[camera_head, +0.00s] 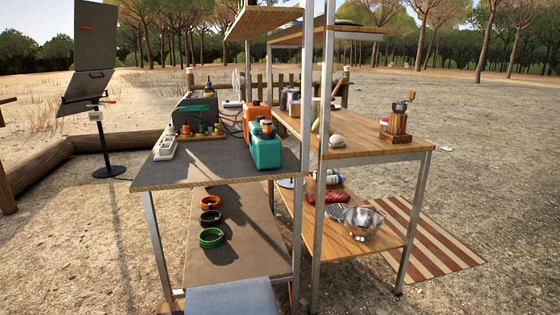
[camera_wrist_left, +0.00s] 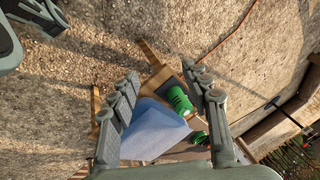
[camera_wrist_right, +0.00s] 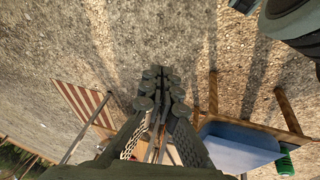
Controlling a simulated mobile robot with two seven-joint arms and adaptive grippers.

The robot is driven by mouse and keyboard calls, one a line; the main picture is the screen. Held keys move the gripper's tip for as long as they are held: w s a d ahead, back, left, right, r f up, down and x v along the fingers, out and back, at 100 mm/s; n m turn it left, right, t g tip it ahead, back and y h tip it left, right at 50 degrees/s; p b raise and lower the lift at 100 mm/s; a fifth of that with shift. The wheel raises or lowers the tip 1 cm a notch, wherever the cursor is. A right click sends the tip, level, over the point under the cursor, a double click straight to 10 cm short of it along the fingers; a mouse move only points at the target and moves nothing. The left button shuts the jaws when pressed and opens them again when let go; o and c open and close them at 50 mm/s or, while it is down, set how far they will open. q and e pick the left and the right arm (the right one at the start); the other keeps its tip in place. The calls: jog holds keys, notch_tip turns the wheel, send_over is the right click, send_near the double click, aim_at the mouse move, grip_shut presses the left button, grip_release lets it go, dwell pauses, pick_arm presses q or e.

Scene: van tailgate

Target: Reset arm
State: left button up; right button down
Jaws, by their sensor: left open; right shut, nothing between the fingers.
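My left gripper (camera_wrist_left: 161,95) shows in the left wrist view with its fingers spread wide and nothing between them. Beyond and below it are a blue surface (camera_wrist_left: 153,128) and a green coiled item (camera_wrist_left: 178,99), both apart from the fingers. My right gripper (camera_wrist_right: 160,85) shows in the right wrist view with its fingers together and empty, above the gravel. The blue surface (camera_wrist_right: 240,145) is to its right in that view, and the striped mat (camera_wrist_right: 80,98) is to its left. Neither gripper shows in the head view.
The grey-topped table (camera_head: 225,166) holds a teal canister (camera_head: 266,152), an orange canister (camera_head: 257,118) and a power strip (camera_head: 165,148). Green, black and orange coils (camera_head: 211,238) lie on its lower shelf. The wooden table (camera_head: 365,146) at right bears a grinder (camera_head: 397,122); a metal colander (camera_head: 362,222) sits below.

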pick_arm(q)
jog(key=d+f+n+h+p, duration=0.1)
jog(key=d+f+p, duration=0.2)
jog(key=f, duration=0.5)
jog(key=shift+w+d+f+g+h+p, duration=0.35)
jog(key=shift+w+d+g, duration=0.1)
jog(key=shift+d, duration=0.1)
pick_arm(e)
notch_tip(320, 180, down, 8)
jog(key=w, duration=0.1)
jog(key=shift+a+g+y, duration=0.15)
jog(key=shift+g+y, duration=0.15)
jog(key=shift+g, duration=0.1)
